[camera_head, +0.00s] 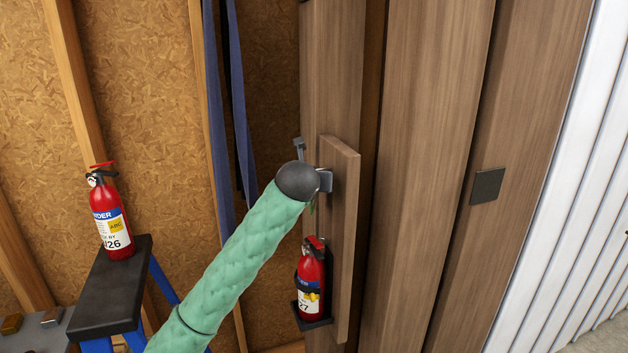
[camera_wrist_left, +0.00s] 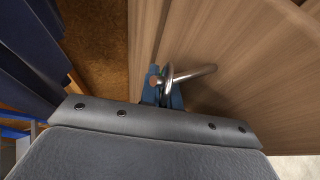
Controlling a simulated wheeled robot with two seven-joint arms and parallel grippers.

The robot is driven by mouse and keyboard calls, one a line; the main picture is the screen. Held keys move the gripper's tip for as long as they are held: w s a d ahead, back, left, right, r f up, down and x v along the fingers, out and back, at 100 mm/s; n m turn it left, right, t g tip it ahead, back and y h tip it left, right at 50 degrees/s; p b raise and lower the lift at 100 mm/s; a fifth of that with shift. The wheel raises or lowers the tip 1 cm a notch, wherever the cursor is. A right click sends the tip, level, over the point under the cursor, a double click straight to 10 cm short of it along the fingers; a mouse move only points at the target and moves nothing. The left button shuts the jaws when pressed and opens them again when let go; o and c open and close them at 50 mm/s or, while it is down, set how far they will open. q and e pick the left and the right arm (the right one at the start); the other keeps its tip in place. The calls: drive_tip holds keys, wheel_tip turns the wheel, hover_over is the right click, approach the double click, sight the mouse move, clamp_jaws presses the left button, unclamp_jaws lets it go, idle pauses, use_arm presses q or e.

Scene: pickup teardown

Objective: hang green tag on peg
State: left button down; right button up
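My left arm in its green sleeve reaches up to the wooden board (camera_head: 345,225) in the head view. My left gripper (camera_head: 325,180) is beyond the dark round wrist, close to the board's upper part; the wrist hides most of it. A small green sliver (camera_head: 311,208) shows below the wrist; it may be the green tag, mostly hidden. In the left wrist view a shiny metal peg (camera_wrist_left: 195,75) sticks out in front of the wood. My right gripper is out of view.
A red fire extinguisher (camera_head: 312,270) sits in a black bracket low on the board. Another extinguisher (camera_head: 109,215) stands on a black-topped blue stool (camera_head: 105,295) at left. Blue straps (camera_head: 222,120) hang behind the arm.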

use_arm(q)
drive_tip(key=c, duration=1.5)
unclamp_jaws()
drive_tip(key=shift+c, duration=0.2)
